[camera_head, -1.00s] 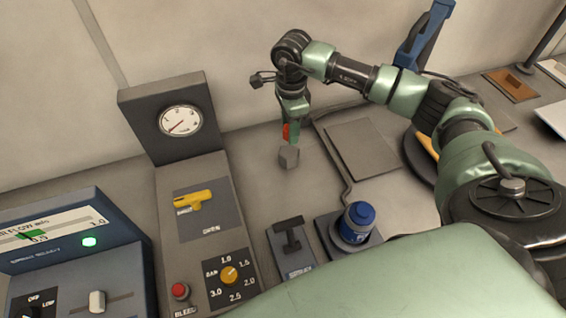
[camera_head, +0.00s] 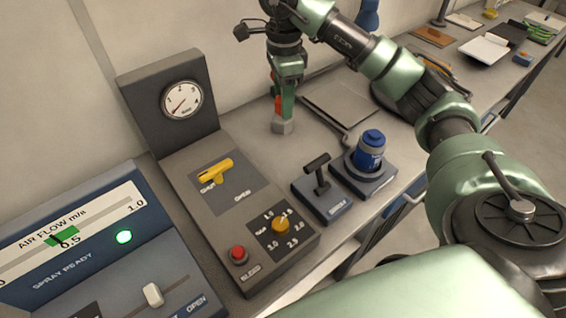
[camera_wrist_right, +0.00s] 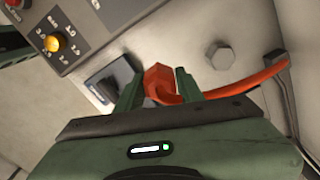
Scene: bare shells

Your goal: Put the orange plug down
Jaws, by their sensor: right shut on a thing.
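In the right wrist view the orange plug (camera_wrist_right: 158,78) sits between the two green fingers (camera_wrist_right: 158,92), with an orange cable (camera_wrist_right: 240,88) running off to the right. A grey six-sided block (camera_head: 283,127) appears just under the fingertips in the head view. In the wrist view the block (camera_wrist_right: 220,56) lies to the right, apart from the plug. My left gripper is not in view.
A panel with a gauge (camera_head: 181,100), yellow lever (camera_head: 217,173) and red button (camera_head: 238,254) stands at left.

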